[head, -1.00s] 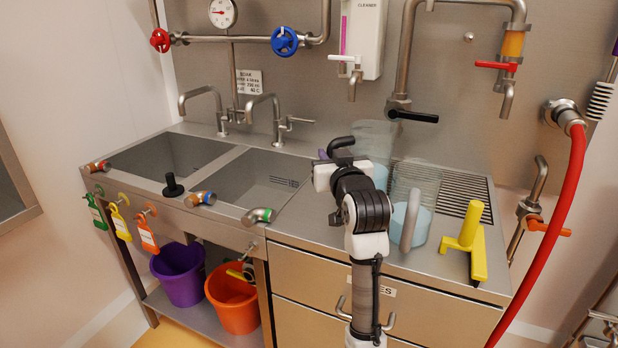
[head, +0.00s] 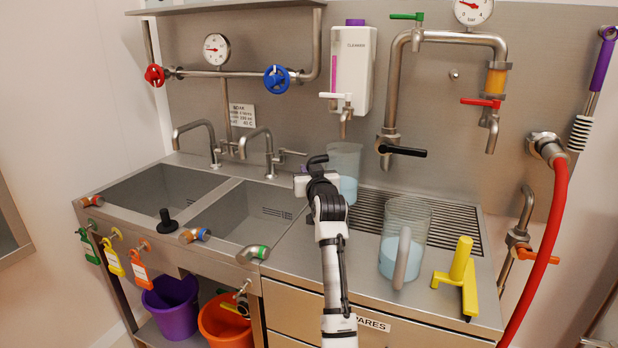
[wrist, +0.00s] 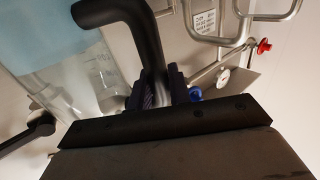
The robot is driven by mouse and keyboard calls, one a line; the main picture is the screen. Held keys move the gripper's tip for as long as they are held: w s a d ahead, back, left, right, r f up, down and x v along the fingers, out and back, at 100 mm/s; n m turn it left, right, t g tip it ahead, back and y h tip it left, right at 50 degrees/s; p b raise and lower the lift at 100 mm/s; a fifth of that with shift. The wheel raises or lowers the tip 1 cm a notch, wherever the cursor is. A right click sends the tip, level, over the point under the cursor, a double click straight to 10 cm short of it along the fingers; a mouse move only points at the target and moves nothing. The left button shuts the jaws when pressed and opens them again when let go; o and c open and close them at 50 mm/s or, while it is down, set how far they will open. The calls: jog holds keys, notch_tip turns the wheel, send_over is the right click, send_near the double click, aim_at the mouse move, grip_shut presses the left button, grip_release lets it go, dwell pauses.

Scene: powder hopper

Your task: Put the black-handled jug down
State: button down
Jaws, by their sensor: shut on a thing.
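The black-handled jug (head: 346,160) is clear, with pale blue liquid in it. In the head view it is near the back of the counter, under the cleaner dispenser, partly behind my arm. My gripper (head: 316,182) is shut on its black handle, which sticks up above the jaws. In the wrist view the handle (wrist: 145,35) rises between my gripper's dark fingers (wrist: 160,90), and the clear wall and blue liquid (wrist: 45,30) show at left. The jug looks roughly upright in the head view. I cannot tell whether its base touches the counter.
A grey-handled jug (head: 407,215) with blue liquid stands on the right of the counter. A yellow tool (head: 460,262) stands beside it. The ribbed drainboard (head: 455,222) lies behind them. A sink basin (head: 250,213) is at left. A black-levered pipe (head: 388,145) hangs behind.

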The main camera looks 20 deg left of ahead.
jog(key=f, duration=0.1)
jog(key=f+p, duration=0.1)
jog(key=w+f, duration=0.1)
jog(key=shift+a+f, duration=0.1)
jog(key=shift+a, duration=0.3)
jog(key=shift+f, duration=0.1)
jog(key=shift+f, duration=0.15)
jog(key=c, duration=1.3)
grip_release()
